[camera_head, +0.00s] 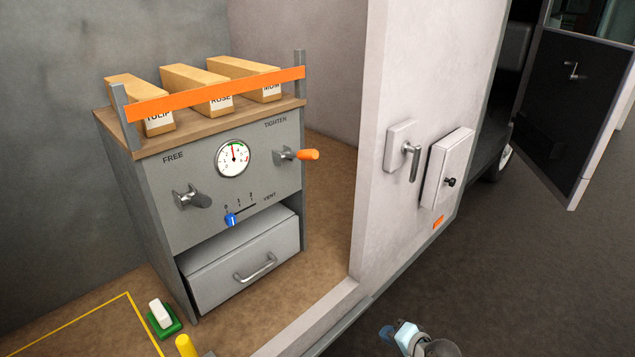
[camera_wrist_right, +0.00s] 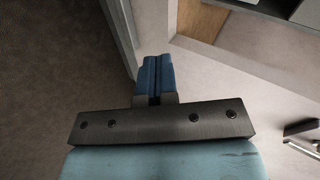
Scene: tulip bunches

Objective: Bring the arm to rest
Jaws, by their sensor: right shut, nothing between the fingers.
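My right gripper (camera_head: 388,333) shows at the bottom edge of the head view, right of centre. It is above the dark ground outside the van's sill, apart from the cabinet and the door. In the right wrist view its blue fingers (camera_wrist_right: 158,78) are together with nothing between them. Most of my right arm lies below the head view's edge. My left gripper is not in view.
A grey cabinet (camera_head: 185,235) with a dial, knobs and a partly open drawer (camera_head: 245,265) stands at left. Labelled boxes (camera_head: 200,92) sit on top behind an orange bar. A pale wall (camera_head: 410,85) with a handle (camera_head: 413,160) stands at right. Dark ground (camera_head: 530,270) is clear.

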